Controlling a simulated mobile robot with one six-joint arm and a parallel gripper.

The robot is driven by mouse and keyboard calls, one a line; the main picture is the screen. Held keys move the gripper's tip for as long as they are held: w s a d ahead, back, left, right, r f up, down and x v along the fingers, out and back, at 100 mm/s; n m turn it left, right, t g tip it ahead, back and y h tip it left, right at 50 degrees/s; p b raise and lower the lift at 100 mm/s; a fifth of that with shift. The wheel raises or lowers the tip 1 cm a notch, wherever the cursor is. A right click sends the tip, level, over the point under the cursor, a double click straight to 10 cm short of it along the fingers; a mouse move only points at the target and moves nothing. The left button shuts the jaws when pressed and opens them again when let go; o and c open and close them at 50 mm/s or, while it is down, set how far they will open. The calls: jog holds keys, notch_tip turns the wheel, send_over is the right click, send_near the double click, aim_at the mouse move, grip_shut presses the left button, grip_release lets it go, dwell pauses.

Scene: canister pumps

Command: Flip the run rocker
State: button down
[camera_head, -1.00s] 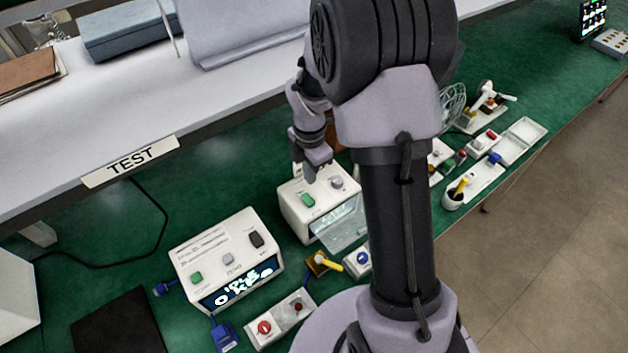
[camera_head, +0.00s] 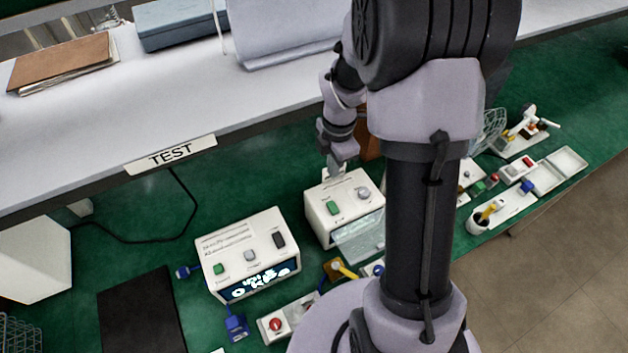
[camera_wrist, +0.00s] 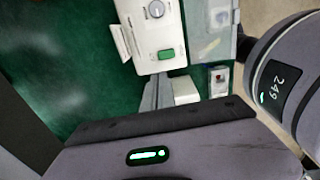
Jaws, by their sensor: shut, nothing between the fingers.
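A white pump box (camera_head: 345,232) stands right of centre, with a green rocker (camera_head: 333,208) and a grey knob (camera_head: 363,192) on its top. In the wrist view the green rocker (camera_wrist: 166,54) and the pale round knob (camera_wrist: 155,9) show clearly. My gripper (camera_head: 336,172) is shut and empty, fingers down, at the back edge of this box; it seems apart from the rocker. The wrist view shows its fingers (camera_wrist: 157,84) just below the rocker. I cannot read which control is marked run. A second box (camera_head: 243,240) has a green button (camera_head: 219,269), grey button and black rocker (camera_head: 279,240).
A clear flap (camera_head: 362,238) juts from the right box's front. A raised white shelf (camera_head: 110,120) with a TEST sign runs behind. A red-button panel (camera_head: 276,325) and blue connector (camera_head: 236,326) lie in front. My arm hides part of the bench.

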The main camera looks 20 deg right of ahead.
aim_at(331, 205)
notch_tip(331, 205, down, 14)
jog(key=b, duration=0.2)
jog(key=shift+s+b, duration=0.1)
jog(key=shift+b, duration=0.3)
jog(key=shift+a, duration=0.1)
jog(key=shift+f+b, duration=0.45)
jog(key=shift+b, duration=0.1)
jog(key=shift+r, duration=0.25)
jog(key=shift+s, duration=0.2)
